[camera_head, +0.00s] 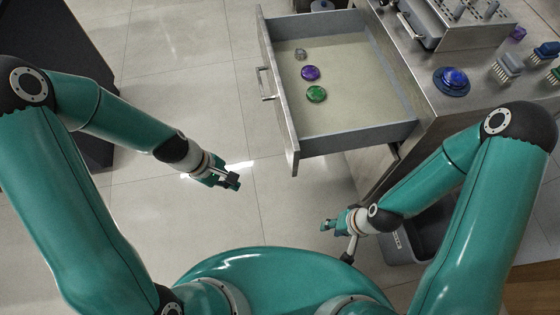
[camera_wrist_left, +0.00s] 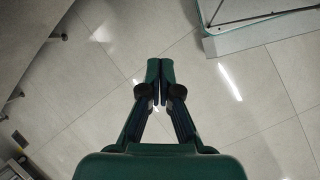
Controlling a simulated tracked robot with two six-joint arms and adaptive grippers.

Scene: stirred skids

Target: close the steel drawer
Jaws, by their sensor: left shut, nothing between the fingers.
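The steel drawer (camera_head: 350,140) is pulled far out of the steel counter in the head view. Its front panel (camera_head: 279,95) faces left and carries a bar handle (camera_head: 265,84). A purple round item (camera_head: 310,73), a green round item (camera_head: 317,94) and a small grey item (camera_head: 300,54) lie inside. My left gripper (camera_head: 232,182) is shut and empty, left of and below the drawer front, apart from it. Its closed fingers also show in the left wrist view (camera_wrist_left: 160,80). My right gripper (camera_head: 327,226) is below the drawer, apart from it; its finger gap is unclear.
The counter (camera_head: 425,75) holds a blue round item (camera_head: 452,80), brushes (camera_head: 507,67) and a metal rack (camera_head: 450,25). A dark grey bin (camera_head: 405,246) stands on the floor beside my right arm. The tiled floor left of the drawer is clear.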

